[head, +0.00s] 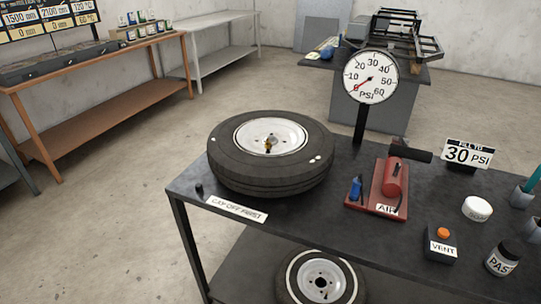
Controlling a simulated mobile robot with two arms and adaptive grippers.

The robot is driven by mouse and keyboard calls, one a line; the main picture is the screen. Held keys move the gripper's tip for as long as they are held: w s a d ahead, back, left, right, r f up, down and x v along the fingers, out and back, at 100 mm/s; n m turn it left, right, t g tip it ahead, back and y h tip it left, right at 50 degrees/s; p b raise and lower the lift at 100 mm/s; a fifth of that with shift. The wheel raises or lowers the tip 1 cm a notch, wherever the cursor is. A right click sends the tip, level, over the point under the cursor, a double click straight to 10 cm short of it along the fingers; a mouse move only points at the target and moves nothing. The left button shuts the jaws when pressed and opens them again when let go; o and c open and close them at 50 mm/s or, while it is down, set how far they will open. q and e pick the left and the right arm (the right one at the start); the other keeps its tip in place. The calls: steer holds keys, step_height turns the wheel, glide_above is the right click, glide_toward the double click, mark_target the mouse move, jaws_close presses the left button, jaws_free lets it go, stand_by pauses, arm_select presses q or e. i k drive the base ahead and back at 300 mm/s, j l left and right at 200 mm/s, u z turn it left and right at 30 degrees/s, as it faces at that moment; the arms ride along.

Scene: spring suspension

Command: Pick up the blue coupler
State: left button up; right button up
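The blue coupler (355,187) is a small upright blue piece at the left end of the red air pump (390,196). The pump stands on the dark table (305,222), behind a label reading AIR. A thin dark line near the coupler and pump may be a hose; I cannot tell where it joins. Neither of my grippers shows in the head view.
A tire with a white hub (271,137) lies on the table's left, beside a "CAP OFF FIRST" label (237,208). A PSI gauge (371,76) stands behind the pump. A VENT box (441,246), a white lidded tin (477,208) and a PAS-labelled jar (503,258) stand right.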

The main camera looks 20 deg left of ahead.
mark_target(354, 194)
steer(key=i+j+z, duration=0.1)
steer(key=j, duration=0.35)
steer(key=i+j+z, duration=0.1)
steer(key=j, duration=0.4)
steer(key=i+j+z, duration=0.1)
steer(key=j, duration=0.4)
steer(key=i+j, duration=0.15)
steer(key=j, duration=0.3)
steer(key=z, duration=0.05)
